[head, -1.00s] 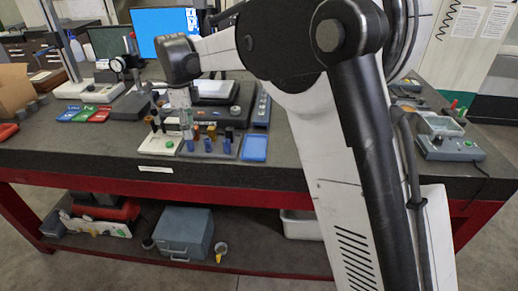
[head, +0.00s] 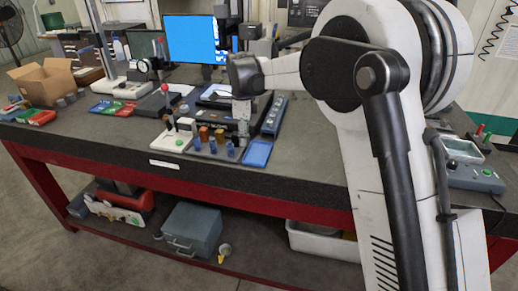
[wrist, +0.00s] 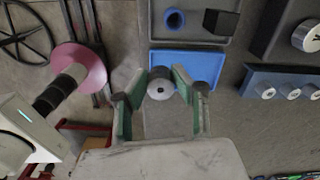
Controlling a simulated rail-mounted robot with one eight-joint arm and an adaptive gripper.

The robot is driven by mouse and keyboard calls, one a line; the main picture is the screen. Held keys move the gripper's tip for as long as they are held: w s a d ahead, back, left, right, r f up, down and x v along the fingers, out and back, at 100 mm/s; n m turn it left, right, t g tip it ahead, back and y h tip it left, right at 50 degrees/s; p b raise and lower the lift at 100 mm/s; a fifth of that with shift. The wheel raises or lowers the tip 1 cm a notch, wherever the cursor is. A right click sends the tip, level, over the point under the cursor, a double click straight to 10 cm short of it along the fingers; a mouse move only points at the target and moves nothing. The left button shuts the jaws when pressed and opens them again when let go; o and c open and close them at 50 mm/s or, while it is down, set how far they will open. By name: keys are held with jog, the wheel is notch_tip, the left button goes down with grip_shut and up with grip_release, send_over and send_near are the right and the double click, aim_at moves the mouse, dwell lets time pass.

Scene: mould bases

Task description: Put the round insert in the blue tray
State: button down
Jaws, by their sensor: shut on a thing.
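The round insert (wrist: 160,91) is a small grey metal cylinder, held between the fingertips of my gripper (wrist: 160,82) in the wrist view. The blue tray (wrist: 205,62) is a shallow rectangle just beyond the fingertips, and the insert overlaps its lower left part in that view. How high the insert is above the tray is hard to tell. In the head view, the blue tray (head: 257,154) lies near the bench's front edge, and my gripper (head: 241,130) points down just left of it. The insert cannot be made out there.
A grey rack (head: 212,151) with several coloured pieces stands left of the tray. A blue-grey bar with round metal pieces (wrist: 285,83) lies to the right. The bench front right of the tray is clear.

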send_over(258, 154)
notch_tip(258, 154, down, 3)
jog(key=shift+a+f, duration=0.15)
jog(key=shift+f, duration=0.05)
jog(key=shift+f+p, duration=0.4)
jog(key=shift+f, duration=1.65)
jog(key=shift+f, duration=0.15)
jog(key=c, duration=1.4)
grip_release()
